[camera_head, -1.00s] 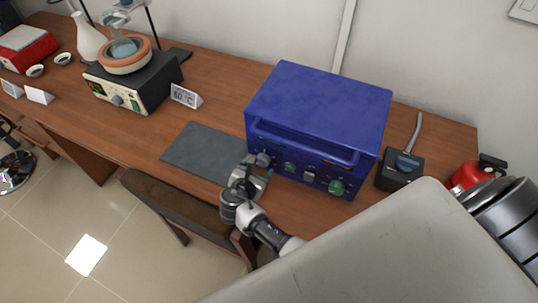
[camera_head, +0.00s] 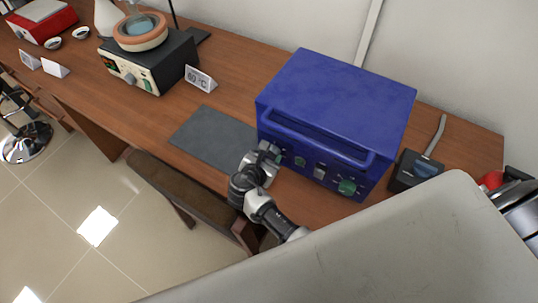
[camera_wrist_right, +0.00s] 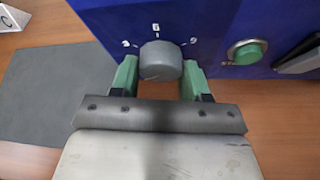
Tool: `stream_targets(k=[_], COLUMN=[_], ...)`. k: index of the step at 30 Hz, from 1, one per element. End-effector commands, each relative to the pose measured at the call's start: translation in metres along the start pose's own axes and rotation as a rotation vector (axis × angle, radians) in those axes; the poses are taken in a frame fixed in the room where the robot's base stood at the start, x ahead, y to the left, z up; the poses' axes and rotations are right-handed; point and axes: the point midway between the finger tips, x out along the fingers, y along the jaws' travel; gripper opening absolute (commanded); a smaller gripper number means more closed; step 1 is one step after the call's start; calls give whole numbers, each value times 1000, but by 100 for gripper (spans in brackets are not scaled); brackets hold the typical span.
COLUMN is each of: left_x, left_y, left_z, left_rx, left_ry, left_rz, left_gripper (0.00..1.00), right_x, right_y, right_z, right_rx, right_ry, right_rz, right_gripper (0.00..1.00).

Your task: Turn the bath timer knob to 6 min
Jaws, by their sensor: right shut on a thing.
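The grey round timer knob (camera_wrist_right: 160,60) is on the front panel of the blue box (camera_head: 335,95), low at its left end. The marks 3, 6 and 9 show around it in the right wrist view, with 6 at the top. I cannot tell where the knob's pointer stands. My right gripper (camera_head: 266,156) is at this corner of the box, and its two green fingers are shut on the knob from both sides. In the head view the gripper mostly hides the knob. My left gripper is not in view.
A green button (camera_wrist_right: 247,53) sits right of the knob. A larger green knob (camera_head: 347,187) is at the panel's right end. A dark mat (camera_head: 215,138) lies left of the box. A black device (camera_head: 416,170) stands to the right. A chair (camera_head: 185,190) is below the table edge.

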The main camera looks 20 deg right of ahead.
Motion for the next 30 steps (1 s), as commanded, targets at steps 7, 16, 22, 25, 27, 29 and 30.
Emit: stream_targets(k=[7,16,22,25,27,29,30], left_x=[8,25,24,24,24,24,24], left_y=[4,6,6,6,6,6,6], left_z=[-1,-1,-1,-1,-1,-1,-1], left_rx=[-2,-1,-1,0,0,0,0], left_ry=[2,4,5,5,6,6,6], left_rz=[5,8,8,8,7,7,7], left_gripper=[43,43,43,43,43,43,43], right_x=[2,2,2,2,2,2,1], right_y=[-3,-2,-2,-2,-2,-2,-2], right_z=[-2,-1,2,2,2,1,1], right_rx=[199,442,454,454,453,453,453], right_ry=[-4,-4,-5,-5,-5,-5,-4], right_rz=[84,184,188,188,188,188,187], right_gripper=[22,22,22,22,54,63,69])
